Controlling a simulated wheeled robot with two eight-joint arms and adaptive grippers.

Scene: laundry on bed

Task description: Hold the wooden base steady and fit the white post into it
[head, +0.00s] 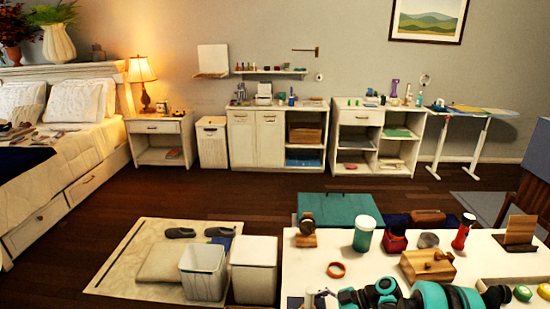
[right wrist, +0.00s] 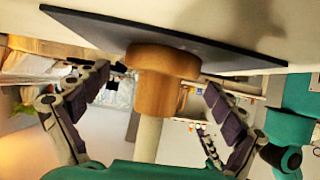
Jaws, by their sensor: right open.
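In the right wrist view, the wooden base (right wrist: 165,75) is a round, stepped, light-brown piece against a dark flat board (right wrist: 215,42). The white post (right wrist: 147,138) lines up with its narrower end; I cannot tell whether it is seated inside or only meets it. My right gripper (right wrist: 158,82) is open, with one finger on each side of the base and post and visible gaps between. In the head view my right gripper (head: 317,298) is low at the table's near left corner, partly cut off. Base and post cannot be made out there. My left gripper is not in view.
The white table (head: 375,268) holds a wooden box (head: 428,266), a teal-white cup (head: 364,233), a red pot (head: 395,240), a red flashlight (head: 463,232) and a brown ring (head: 336,270). Two white bins (head: 254,270) stand on the floor to the left.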

